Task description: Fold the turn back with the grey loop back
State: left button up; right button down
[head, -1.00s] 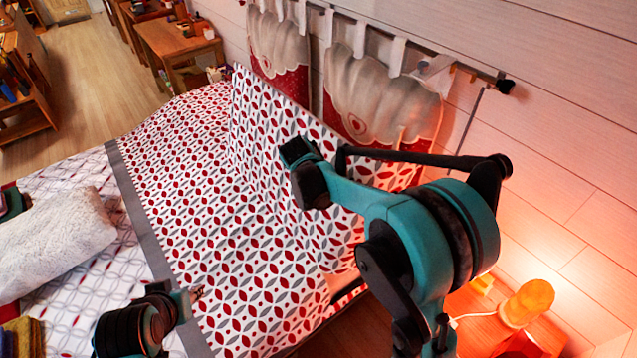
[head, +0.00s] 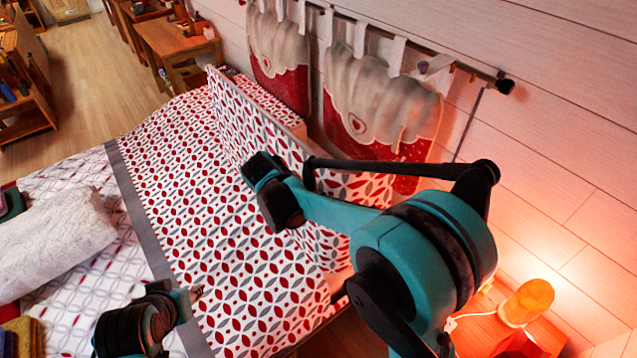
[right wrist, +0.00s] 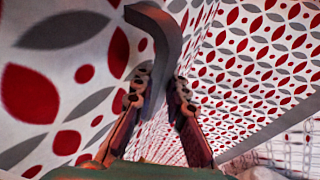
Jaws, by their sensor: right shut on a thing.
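The turn back (head: 240,125), a stiff panel with a red and grey leaf pattern, stands raised and tilted over the bed on the wall side. The grey loop (right wrist: 168,35) shows as a grey strip in the right wrist view. My right gripper (right wrist: 160,98) is shut on it, with the strip running down between the fingers. In the head view the right fingers are hidden behind my wrist and the panel. My left gripper (head: 196,293) is small and low over the patterned cover (head: 215,240), near its grey border, apart from the turn back; its jaws are unclear.
A white pillow (head: 50,240) and folded cloths (head: 22,335) lie on the left of the bed. Curtains (head: 385,110) hang on the wall behind the panel. A glowing lamp (head: 527,302) stands on a bedside table at lower right. The cover left of the panel is clear.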

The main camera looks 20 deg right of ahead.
jog(key=s+a+f+b, duration=0.1)
jog(key=s+a, duration=0.2)
jog(key=a, duration=0.5)
jog(key=shift+s+f, duration=0.15)
jog(key=shift+f, duration=0.15)
jog(key=s+a+f+b, duration=0.3)
jog(key=a+f, duration=0.1)
jog(key=a, duration=0.3)
jog(key=shift+a+b, duration=0.35)
jog(key=c, duration=1.1)
grip_release()
jog(key=shift+w, duration=0.1)
